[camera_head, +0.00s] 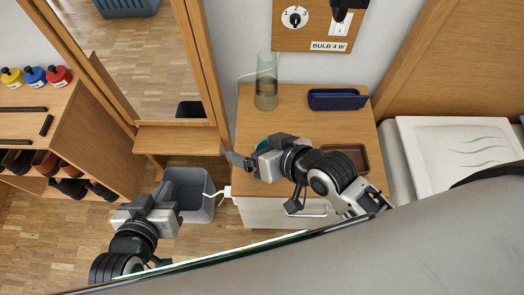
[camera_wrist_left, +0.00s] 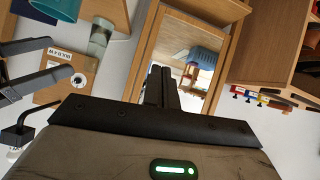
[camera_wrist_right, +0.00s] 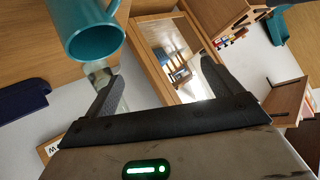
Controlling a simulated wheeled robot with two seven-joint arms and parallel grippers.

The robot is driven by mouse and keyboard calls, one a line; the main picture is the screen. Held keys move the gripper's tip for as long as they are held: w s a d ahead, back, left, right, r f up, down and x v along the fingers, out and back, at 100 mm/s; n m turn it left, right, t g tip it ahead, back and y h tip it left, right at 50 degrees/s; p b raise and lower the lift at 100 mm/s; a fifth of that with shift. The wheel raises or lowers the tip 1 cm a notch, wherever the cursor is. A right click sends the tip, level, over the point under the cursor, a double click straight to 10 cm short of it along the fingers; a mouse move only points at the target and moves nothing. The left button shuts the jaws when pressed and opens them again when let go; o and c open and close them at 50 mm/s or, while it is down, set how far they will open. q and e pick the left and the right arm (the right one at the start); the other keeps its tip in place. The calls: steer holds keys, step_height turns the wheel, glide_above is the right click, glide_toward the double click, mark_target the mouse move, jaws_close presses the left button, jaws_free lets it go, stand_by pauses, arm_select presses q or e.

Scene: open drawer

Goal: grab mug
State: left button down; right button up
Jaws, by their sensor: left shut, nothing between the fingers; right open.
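The teal mug (camera_wrist_right: 88,28) is at the upper left of the right wrist view, with its round opening towards the camera. In the head view only a teal sliver of the mug (camera_head: 262,145) shows behind my right gripper (camera_head: 237,161), over the wooden cabinet top. It also shows in part at the top left of the left wrist view (camera_wrist_left: 58,8). My right gripper is open and empty; in its wrist view the mug is beyond its left finger, not between the fingers (camera_wrist_right: 162,82). My left gripper (camera_head: 166,188) is shut and empty, near the grey bin.
On the cabinet (camera_head: 300,128) stand a glass vase (camera_head: 266,82), a dark blue tray (camera_head: 338,99) and a brown tray (camera_head: 362,158). The grey bin (camera_head: 205,182) stands left of the cabinet. A framed mirror (camera_head: 155,55) and shoe shelf (camera_head: 75,125) are further left.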

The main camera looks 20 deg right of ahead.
steer(key=w+a+n+g+y+b, duration=0.1)
steer(key=w+a+g+b, duration=0.15)
steer(key=a, duration=0.25)
steer(key=d+r+g+h+b, duration=0.1)
steer(key=d+g+h+b, duration=0.2)
steer(key=d+g+h, duration=0.5)
steer(key=shift+n+t+y, duration=0.3)
steer(key=shift+t, duration=0.45)
steer(key=f+b, duration=0.1)
steer(key=f, duration=0.2)
steer(key=f+b, duration=0.1)
steer(key=f, duration=0.2)
steer(key=d+f+b, duration=0.1)
steer(key=f, duration=0.2)
steer(key=shift+w+d, duration=0.1)
steer(key=shift+w, duration=0.1)
steer(key=shift+s+f+b, duration=0.1)
steer(key=shift+f+b, duration=0.8)
steer(key=shift+f, duration=1.95)
steer(key=c, duration=1.2)
arm_select(q)
step_height(320, 180, down, 8)
steer(key=d, duration=0.1)
steer(key=shift+d+r+h, duration=0.25)
steer(key=shift+d+h, duration=0.15)
arm_select(e)
steer(key=shift+c, duration=0.3)
